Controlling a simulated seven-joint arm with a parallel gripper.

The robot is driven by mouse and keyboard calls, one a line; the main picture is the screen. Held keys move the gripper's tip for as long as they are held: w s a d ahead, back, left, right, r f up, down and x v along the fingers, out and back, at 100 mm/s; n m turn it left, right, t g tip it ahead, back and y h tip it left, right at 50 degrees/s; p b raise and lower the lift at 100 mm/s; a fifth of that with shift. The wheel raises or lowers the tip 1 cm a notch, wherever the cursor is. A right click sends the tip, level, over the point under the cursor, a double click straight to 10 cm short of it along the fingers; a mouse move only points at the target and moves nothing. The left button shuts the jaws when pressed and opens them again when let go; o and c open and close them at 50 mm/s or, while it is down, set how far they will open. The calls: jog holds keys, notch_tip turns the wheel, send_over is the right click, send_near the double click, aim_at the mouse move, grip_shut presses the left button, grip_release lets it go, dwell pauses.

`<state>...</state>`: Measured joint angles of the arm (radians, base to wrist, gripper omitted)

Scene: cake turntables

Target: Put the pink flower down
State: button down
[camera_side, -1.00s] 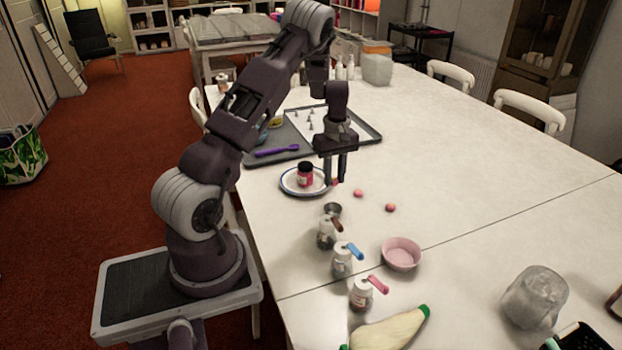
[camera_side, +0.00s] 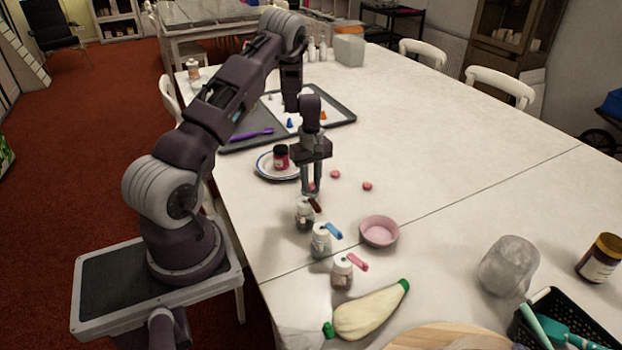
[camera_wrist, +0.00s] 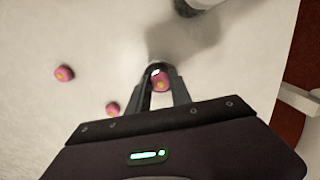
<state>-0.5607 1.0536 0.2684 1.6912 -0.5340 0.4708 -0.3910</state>
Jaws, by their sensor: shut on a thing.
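My gripper (camera_side: 312,190) is shut on a small pink flower (camera_wrist: 161,82) with a yellow centre, seen between the fingertips in the wrist view. In the side view the fingers point down, close to the table, behind the brown-handled shaker (camera_side: 305,217). The held flower is mostly hidden there, and I cannot tell whether it touches anything below. Two other pink flowers lie on the table, one (camera_side: 335,174) near the gripper and one (camera_side: 367,186) farther right. They also show left of the fingers in the wrist view.
A plate (camera_side: 262,172) with a red jar (camera_side: 281,156) stands behind the gripper. Blue-handled (camera_side: 320,240) and pink-handled (camera_side: 342,271) shakers and a pink bowl (camera_side: 379,232) stand in front. A tray (camera_side: 340,113) lies farther back.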

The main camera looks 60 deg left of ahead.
jog(key=c, duration=1.1)
grip_release()
